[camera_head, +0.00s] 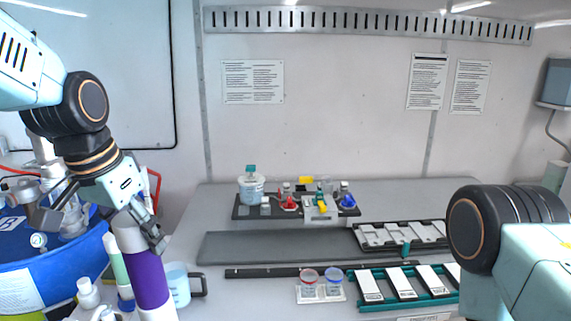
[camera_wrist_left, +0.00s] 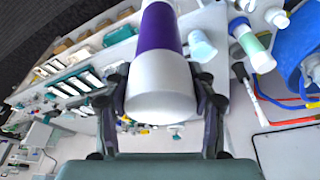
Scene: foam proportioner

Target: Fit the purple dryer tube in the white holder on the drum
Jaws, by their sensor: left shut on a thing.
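The dryer tube, a purple cylinder with white ends (camera_head: 150,278), stands out below my left gripper (camera_head: 130,218) in the head view, near upright. In the left wrist view the tube (camera_wrist_left: 158,30) lies between the two fingers of the left gripper (camera_wrist_left: 162,100), which is shut on its white end. The blue drum (camera_head: 55,275) is at the left edge of the head view, left of the tube and apart from it. It also shows in the left wrist view (camera_wrist_left: 298,45). I cannot make out the white holder on the drum for certain. My right gripper is out of view.
A light blue mug (camera_head: 178,285) stands close right of the tube. White bottles (camera_head: 88,293) and a green-banded tube (camera_head: 116,262) stand between drum and tube. Two small cups (camera_head: 320,284), teal racks (camera_head: 385,302) and a dark tray of bottles (camera_head: 240,212) occupy the bench.

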